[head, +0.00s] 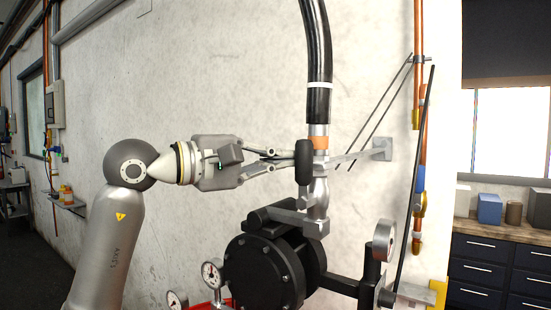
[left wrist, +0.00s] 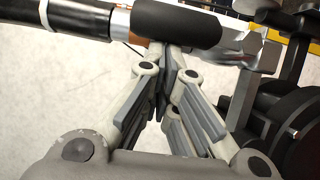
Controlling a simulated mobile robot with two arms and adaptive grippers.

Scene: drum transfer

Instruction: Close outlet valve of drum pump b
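The drum pump (head: 268,272) is a black round body, with a vertical metal outlet pipe (head: 318,196) rising from it to a black hose (head: 318,60). The black valve handle (head: 303,162) stands upright in front of the pipe, roughly in line with it. It also crosses the top of the left wrist view (left wrist: 178,24). My left gripper (head: 292,160) reaches in from the left, its fingertips right at the handle. In the left wrist view its fingers (left wrist: 168,62) are together with nothing visible between them; whether the tips touch the handle is unclear. My right gripper is out of view.
Pressure gauges (head: 211,273) stand left of the pump, and another gauge (head: 383,240) to its right. Thin dark rods and a wall bracket (head: 381,149) lie behind the pipe. Copper pipes (head: 418,110) run up the wall. Space above my left arm is clear.

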